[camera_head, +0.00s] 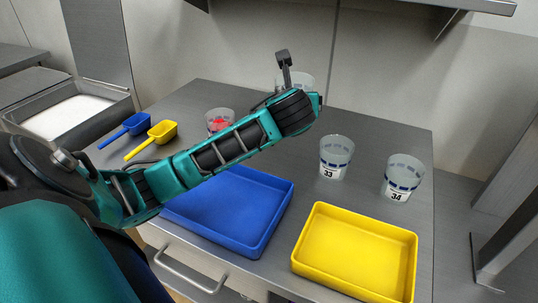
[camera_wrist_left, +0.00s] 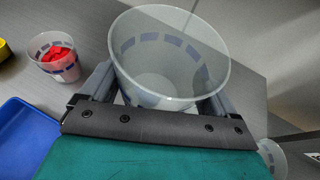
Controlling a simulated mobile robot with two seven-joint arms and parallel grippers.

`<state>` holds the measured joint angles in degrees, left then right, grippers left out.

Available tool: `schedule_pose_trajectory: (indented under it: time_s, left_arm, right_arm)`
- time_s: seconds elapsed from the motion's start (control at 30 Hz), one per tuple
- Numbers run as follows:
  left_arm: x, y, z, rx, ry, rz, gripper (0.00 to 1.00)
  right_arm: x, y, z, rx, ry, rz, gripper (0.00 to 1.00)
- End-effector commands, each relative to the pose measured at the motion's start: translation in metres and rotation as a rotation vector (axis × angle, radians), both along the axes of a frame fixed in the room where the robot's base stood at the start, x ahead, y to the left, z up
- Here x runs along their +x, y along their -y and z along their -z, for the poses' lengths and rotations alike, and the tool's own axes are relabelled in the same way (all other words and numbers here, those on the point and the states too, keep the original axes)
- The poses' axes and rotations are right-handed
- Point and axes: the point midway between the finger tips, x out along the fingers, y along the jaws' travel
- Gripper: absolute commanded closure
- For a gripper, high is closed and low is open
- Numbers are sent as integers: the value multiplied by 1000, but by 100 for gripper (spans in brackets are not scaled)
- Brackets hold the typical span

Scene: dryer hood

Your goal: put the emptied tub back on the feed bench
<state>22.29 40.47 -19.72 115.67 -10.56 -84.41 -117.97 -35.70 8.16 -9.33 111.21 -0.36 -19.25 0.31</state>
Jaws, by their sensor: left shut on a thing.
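My left gripper (camera_head: 288,82) reaches over the far part of the grey feed bench (camera_head: 270,92). It is shut on a clear tub with a blue dashed band, mostly hidden behind the gripper in the head view (camera_head: 306,80). In the left wrist view the tub (camera_wrist_left: 170,65) sits between the fingers of my left gripper (camera_wrist_left: 160,92), its open mouth towards the camera, and looks empty inside. I cannot tell whether its base touches the bench. My right gripper is not in view.
Tubs 33 (camera_head: 336,157) and 34 (camera_head: 402,177) stand on the right. A tub with red contents (camera_head: 219,121) stands left of my arm. A blue tray (camera_head: 235,205), a yellow tray (camera_head: 355,250), a blue scoop (camera_head: 135,124) and a yellow scoop (camera_head: 161,132) also lie there.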

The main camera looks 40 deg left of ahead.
Motion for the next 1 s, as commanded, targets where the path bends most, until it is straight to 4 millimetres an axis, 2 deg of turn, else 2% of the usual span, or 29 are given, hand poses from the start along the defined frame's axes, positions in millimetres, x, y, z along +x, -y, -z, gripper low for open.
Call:
schedule_pose_trajectory:
  time_s: [0.03,0.1,0.2,0.3,0.37,0.8,1.0]
  left_arm:
    - [6,-20,-13,1,4,-68,52]
    - [8,-41,-24,2,0,-144,52]
    - [9,-61,-34,3,-5,-213,52]
    - [9,-68,-31,4,-10,-244,52]
    - [9,-70,-21,5,-12,-248,52]
    - [8,-68,93,5,-12,-245,52]
    - [8,-69,117,6,-9,-246,52]
  right_arm:
    - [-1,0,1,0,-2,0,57]
    - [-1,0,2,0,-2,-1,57]
    - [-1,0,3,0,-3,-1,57]
    - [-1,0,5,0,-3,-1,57]
    - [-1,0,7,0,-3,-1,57]
    - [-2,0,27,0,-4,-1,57]
    - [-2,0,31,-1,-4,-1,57]
